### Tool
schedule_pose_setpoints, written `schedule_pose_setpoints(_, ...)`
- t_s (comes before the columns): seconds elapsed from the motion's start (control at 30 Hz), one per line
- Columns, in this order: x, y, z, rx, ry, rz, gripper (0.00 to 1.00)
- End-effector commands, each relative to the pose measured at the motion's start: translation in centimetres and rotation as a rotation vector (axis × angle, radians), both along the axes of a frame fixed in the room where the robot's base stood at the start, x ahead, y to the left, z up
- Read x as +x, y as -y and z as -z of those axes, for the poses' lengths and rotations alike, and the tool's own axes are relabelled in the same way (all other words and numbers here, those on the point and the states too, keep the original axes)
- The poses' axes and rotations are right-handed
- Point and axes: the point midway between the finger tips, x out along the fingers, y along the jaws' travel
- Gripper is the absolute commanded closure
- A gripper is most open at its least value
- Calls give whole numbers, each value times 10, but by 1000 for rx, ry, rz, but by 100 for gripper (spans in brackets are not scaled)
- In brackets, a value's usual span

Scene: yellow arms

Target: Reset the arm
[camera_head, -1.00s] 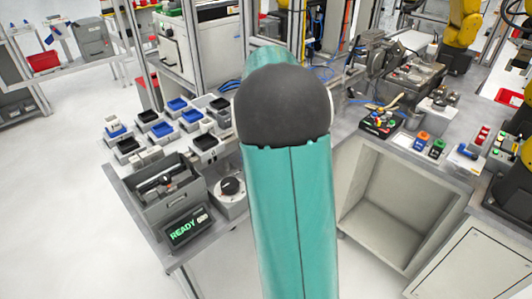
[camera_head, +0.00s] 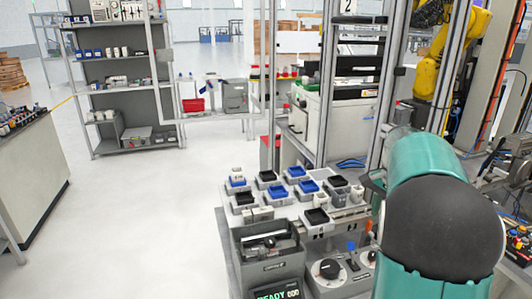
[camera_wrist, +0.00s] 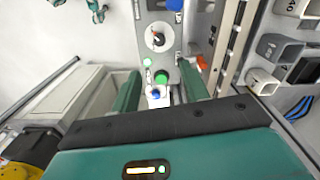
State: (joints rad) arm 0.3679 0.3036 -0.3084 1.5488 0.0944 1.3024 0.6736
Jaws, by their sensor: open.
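My teal arm (camera_head: 425,170) with its dark round joint fills the right side of the head view and hides what lies behind it. My gripper (camera_wrist: 160,88) shows in the wrist view as two green fingers standing apart, with nothing held between them. Below the gap lies a grey panel with a black dial (camera_wrist: 157,38) and a green button (camera_wrist: 161,77). A small white part with a blue top shows between the fingers; I cannot tell its distance. The head view does not clearly show the fingers.
A bench holds several grey bins with blue or black insides (camera_head: 297,172), a grey toolbox (camera_head: 268,255) and a READY display (camera_head: 275,293). A grey shelf (camera_head: 120,75) stands at the back left. A yellow arm (camera_head: 455,60) is behind at right.

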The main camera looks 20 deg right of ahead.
Motion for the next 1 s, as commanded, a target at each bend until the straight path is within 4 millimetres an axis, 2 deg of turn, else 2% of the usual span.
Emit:
schedule_pose_setpoints(0.07,0,-3,-2,0,5,-10,55)
schedule_pose_setpoints(0.17,-3,-19,-9,-2,27,-60,55)
schedule_pose_setpoints(0.27,-9,-50,-21,-8,67,-159,55)
schedule_pose_setpoints(0.47,-34,-127,-42,-41,164,-430,55)
schedule_pose_setpoints(0.7,-79,-211,-49,-113,269,-763,55)
schedule_pose_setpoints(0.9,-125,-269,-40,-204,345,-1037,55)
schedule_pose_setpoints(1.0,-148,-290,-31,-255,376,-1163,55)
